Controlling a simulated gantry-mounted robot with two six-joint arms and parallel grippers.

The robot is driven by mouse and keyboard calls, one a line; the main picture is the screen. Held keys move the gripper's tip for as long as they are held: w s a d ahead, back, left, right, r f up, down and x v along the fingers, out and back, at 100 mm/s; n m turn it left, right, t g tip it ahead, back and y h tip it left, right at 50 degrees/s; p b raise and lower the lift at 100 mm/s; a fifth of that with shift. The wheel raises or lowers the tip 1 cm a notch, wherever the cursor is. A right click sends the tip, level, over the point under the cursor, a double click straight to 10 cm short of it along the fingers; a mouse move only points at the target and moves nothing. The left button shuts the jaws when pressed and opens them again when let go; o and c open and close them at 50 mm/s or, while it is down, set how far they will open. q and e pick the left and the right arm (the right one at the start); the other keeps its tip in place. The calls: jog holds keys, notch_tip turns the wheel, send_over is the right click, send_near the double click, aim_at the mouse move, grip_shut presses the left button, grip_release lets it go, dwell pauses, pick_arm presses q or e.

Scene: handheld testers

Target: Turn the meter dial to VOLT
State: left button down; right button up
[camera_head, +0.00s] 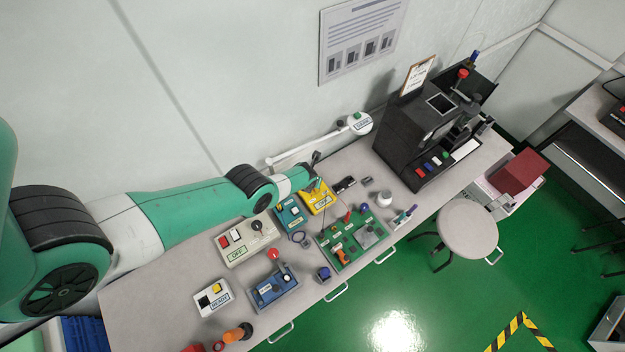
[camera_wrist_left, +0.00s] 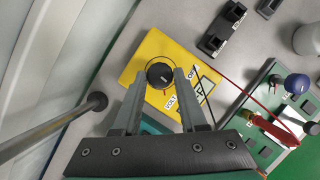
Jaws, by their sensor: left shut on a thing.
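The yellow meter (camera_head: 325,202) lies on the workbench, partly covered by my left arm in the head view. It also shows in the wrist view (camera_wrist_left: 165,48), with a round black dial (camera_wrist_left: 160,75) on its face. A label reading VOLT (camera_wrist_left: 171,103) is beside the dial, and another label is partly hidden by the right finger. My left gripper (camera_wrist_left: 160,74) is over the meter, shut on the dial with one finger on each side. It also shows small in the head view (camera_head: 316,182). The dial's exact pointing direction is hard to tell. My right gripper is not in view.
A teal device (camera_head: 290,215) sits beside the meter. A green board (camera_head: 352,238) with a red-handled tool is close by. A grey box labelled OFF (camera_head: 245,238) and a blue joystick box (camera_head: 272,290) are nearer the left. A black machine (camera_head: 425,135) stands at the right.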

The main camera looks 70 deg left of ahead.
pick_arm(q)
jog(key=shift+r, duration=0.1)
dwell(0.5)
jog(key=shift+c, duration=2.3)
grip_release()
jog(key=p+v, duration=1.1)
jog(key=p, duration=0.3)
jog(key=shift+s+r, duration=0.25)
jog(key=shift+r, duration=0.05)
jog(key=shift+f, duration=0.15)
